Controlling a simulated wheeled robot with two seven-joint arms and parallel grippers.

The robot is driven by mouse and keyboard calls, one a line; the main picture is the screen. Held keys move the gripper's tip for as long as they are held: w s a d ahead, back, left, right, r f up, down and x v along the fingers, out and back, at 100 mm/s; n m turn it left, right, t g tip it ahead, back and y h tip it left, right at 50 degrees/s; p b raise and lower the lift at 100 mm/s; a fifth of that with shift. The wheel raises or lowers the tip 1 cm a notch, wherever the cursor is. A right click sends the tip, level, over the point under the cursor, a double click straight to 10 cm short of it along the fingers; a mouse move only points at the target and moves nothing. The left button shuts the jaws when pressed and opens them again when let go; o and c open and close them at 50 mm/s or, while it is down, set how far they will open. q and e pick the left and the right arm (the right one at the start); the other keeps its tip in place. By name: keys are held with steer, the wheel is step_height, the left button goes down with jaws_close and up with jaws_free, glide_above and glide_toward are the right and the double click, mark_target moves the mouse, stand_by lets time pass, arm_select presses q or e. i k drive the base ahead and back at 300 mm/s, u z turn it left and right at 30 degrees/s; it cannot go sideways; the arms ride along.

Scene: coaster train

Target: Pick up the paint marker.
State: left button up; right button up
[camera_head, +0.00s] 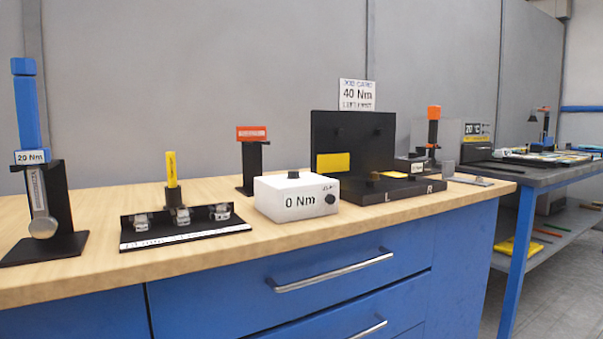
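A yellow marker (172,169) with dark lettering, which looks like the paint marker, stands upright in a small dark holder (174,197). The holder is on the wooden workbench top, behind a black tray (133,233) with several silver metal parts. The marker's lower end is hidden in the holder. Neither of my grippers is in view.
A blue-handled tool marked 20 Nm (27,105) stands on a black stand at left. A white 0 Nm box (296,197), a red-topped black stand (252,165) and a black L/R fixture (352,148) stand right. The bench's front strip (90,281) is clear.

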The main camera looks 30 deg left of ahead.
mark_target(171, 165)
steer(key=u, duration=2.55)
